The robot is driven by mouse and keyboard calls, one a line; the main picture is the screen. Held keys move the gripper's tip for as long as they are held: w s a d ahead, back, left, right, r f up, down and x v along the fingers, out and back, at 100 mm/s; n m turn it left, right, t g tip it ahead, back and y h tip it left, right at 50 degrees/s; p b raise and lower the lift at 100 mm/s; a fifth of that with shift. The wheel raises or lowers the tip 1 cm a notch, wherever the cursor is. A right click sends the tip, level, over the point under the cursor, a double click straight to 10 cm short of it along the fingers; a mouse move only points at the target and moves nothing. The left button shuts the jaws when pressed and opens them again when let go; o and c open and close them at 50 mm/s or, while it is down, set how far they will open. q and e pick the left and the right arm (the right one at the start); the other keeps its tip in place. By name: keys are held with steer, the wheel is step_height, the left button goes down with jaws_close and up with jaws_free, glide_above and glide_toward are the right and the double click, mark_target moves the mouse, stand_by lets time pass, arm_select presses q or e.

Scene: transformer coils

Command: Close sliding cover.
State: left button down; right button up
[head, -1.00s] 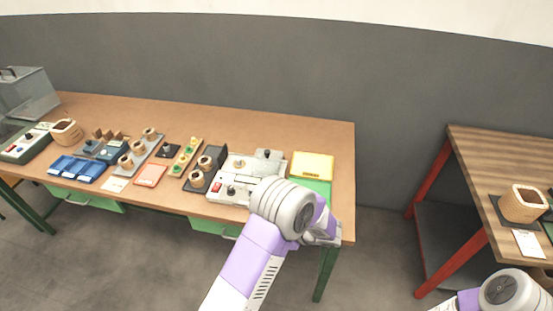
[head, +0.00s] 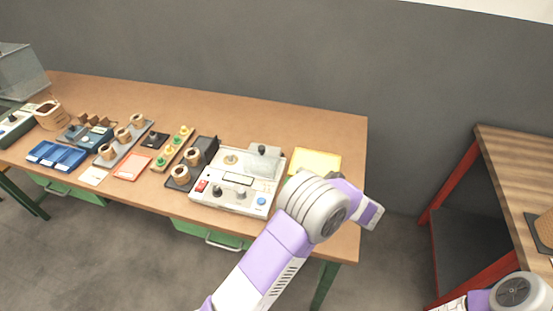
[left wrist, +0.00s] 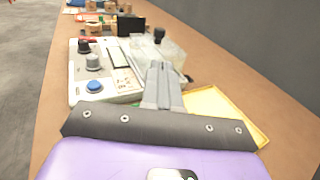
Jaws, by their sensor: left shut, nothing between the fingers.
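A light grey machine (head: 212,197) stands near the right end of the brown table. A see-through greyish cover (head: 268,164) with a black knob (head: 262,150) sits at its back right corner. In the left wrist view, the machine (left wrist: 76,75), the cover (left wrist: 172,52) and the knob (left wrist: 159,34) lie beyond my fingers. My left gripper (left wrist: 163,68) is shut and empty, and its tips overlap the cover's near side in that view. I cannot tell whether they touch. In the head view my wrist hides the fingers. My right gripper is outside both views.
A yellow tray (head: 316,160) lies right of the machine, partly behind my left arm. A dark block with wooden rings (head: 195,155) stands close on the machine's left. Several trays and parts fill the table further left. A wooden table (head: 505,165) stands at the right.

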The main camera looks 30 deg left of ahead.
mark_target(264, 150)
arm_select(q)
steer(key=b+x, duration=0.3)
steer(key=x, duration=1.1)
steer(key=shift+s, duration=0.1)
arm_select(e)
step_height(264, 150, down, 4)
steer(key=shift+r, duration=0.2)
